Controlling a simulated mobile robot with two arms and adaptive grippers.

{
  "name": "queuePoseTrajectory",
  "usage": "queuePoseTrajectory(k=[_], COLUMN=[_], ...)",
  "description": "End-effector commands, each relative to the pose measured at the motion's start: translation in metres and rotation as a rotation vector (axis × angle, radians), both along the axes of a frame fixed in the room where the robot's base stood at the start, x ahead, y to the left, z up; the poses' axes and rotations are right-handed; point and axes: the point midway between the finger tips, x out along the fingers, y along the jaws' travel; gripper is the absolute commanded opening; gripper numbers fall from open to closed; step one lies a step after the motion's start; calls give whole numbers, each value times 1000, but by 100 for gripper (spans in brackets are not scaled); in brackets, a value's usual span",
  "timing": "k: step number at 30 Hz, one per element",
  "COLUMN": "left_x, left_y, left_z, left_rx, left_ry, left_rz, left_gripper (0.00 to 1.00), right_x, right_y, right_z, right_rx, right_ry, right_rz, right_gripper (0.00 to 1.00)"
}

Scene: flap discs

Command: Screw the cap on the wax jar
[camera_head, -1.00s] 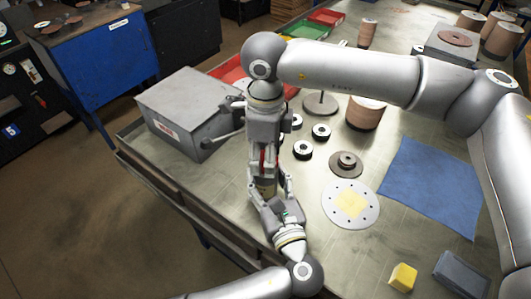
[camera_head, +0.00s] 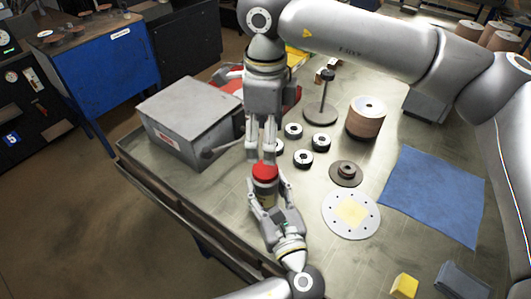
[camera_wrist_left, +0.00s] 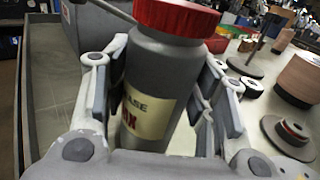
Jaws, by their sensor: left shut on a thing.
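The wax jar (camera_head: 264,187) is a grey cylinder with a cream label, upright between the fingers of my left gripper (camera_head: 269,198). The left wrist view shows the jar (camera_wrist_left: 150,95) close up, with a finger on either side. The red ribbed cap (camera_head: 265,171) sits level on top of the jar; it also shows in the left wrist view (camera_wrist_left: 178,17). How tightly it is threaded cannot be told. My right gripper (camera_head: 262,155) points down just above the cap, fingers apart, with nothing between them.
A grey metal box (camera_head: 190,115) with a lever stands left of the grippers. Several black-rimmed rolls (camera_head: 321,142), a brown cylinder (camera_head: 366,118) and a round plate (camera_head: 351,215) lie to the right. A blue cloth (camera_head: 435,190) covers the right side of the bench.

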Motion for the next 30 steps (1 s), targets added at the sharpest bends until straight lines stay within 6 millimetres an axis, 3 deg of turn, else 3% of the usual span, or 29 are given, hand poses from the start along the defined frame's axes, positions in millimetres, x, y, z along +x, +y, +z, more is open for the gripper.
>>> queuePoseTrajectory(k=[6, 17, 18, 24, 30], left_x=[0, 0, 0, 0, 0], left_y=[0, 0, 0, 0, 0], left_z=[0, 0, 0, 0, 0], left_rx=[0, 0, 0, 0, 0], left_ry=[0, 0, 0, 0, 0], left_rz=[0, 0, 0, 0, 0], left_gripper=[0, 0, 53, 77, 77], right_x=[1, 0, 0, 0, 0], right_y=[0, 0, 0, 0, 0], right_z=[31, 37, 37, 37, 37], right_rx=[1, 0, 0, 0, 0], right_ry=[-2, 1, 1, 0, 0], right_rz=[-1, -1, -1, -1, -1], right_gripper=[72, 72, 72, 72, 72])
